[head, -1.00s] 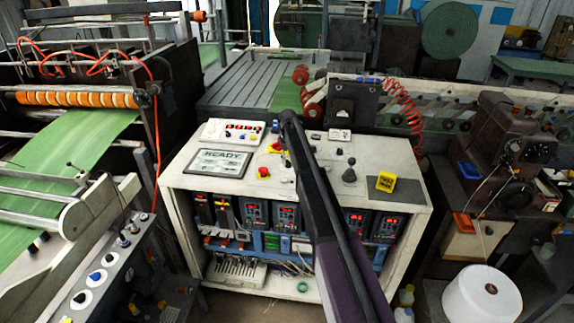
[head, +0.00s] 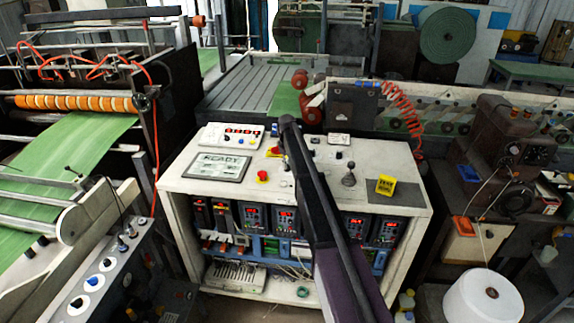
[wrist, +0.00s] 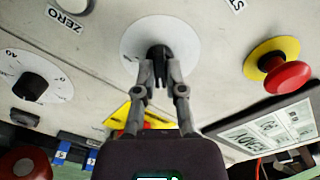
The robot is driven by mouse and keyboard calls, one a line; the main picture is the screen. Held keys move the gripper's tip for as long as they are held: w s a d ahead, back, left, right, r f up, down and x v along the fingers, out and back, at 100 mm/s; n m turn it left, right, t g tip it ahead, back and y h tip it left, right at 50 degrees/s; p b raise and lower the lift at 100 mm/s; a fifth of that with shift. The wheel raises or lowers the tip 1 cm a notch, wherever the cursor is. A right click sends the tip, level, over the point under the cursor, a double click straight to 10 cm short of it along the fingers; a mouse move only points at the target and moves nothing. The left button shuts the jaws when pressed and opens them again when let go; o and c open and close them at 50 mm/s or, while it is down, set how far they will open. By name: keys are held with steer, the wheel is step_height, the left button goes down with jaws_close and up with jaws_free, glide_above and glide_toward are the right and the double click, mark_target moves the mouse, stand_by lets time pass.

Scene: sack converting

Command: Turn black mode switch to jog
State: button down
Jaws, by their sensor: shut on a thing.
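The black mode switch (wrist: 158,52) stands on a pale round plate (wrist: 130,40) in the wrist view. My gripper (wrist: 160,70) is shut on it, with one finger on each side of the knob. The fingers hide part of the knob, and I cannot read its pointer direction. No jog mark is legible around the plate.
A red mushroom button (wrist: 288,77) on a yellow ring and a display screen (wrist: 275,130) sit to the right in the wrist view. A numbered dial (wrist: 30,86) is at the left. A black lever (head: 349,175) and yellow box (head: 386,185) stand right of my arm.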

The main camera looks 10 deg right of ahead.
steer(key=shift+m, duration=0.5)
steer(key=m, duration=0.3)
steer(key=shift+m, duration=2.4)
steer(key=c, duration=0.7)
jaws_free()
steer(key=shift+r, duration=0.1)
